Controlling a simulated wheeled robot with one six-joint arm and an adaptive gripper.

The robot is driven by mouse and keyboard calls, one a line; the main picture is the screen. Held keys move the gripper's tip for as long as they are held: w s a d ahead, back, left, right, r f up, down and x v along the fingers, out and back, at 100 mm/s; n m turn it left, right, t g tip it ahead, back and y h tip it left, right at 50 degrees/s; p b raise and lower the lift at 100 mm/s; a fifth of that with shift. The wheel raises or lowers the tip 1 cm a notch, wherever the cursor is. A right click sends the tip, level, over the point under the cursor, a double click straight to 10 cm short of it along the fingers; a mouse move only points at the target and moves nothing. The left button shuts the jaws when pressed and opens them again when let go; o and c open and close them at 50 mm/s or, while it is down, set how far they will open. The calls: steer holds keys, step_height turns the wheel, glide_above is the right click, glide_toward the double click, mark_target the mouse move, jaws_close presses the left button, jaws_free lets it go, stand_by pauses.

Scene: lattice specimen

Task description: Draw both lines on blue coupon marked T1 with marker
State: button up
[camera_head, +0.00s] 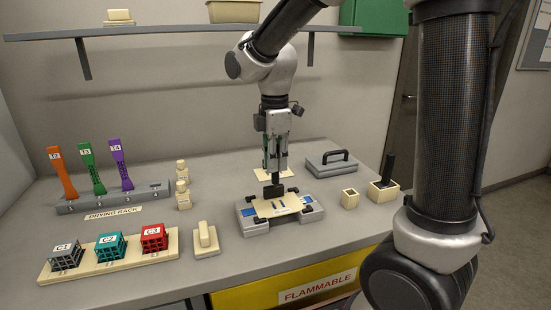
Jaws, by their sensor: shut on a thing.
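A grey fixture (252,228) stands on the bench at centre. A blue coupon (307,210) seems to lie on it, with only small blue parts showing at both ends. A pale slotted plate (283,208) covers its middle, and I cannot read a T1 mark. My gripper (276,172) points down above the fixture, shut on a dark marker (274,190). The marker's lower end is at or just above the plate's rear part; I cannot tell whether it touches. No drawn line can be made out at this size.
The drying rack (75,208) at left holds orange, green and purple coupons upright. In front are a tray (105,268) of lattice cubes and a pale block (205,238). At right are a handled grey block (331,165), a small box (350,199) and a wooden holder (383,193).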

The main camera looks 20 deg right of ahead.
steer(key=shift+w+a+f, duration=0.1)
steer(key=shift+a+f, duration=0.05)
steer(key=shift+a, duration=0.2)
steer(key=shift+a+f, duration=0.1)
steer(key=shift+f, duration=1.7)
steer(key=shift+f, duration=0.55)
steer(key=shift+s, duration=0.95)
stand_by(0.8)
step_height(320, 180, up, 4)
steer(key=shift+f, duration=0.25)
stand_by(0.5)
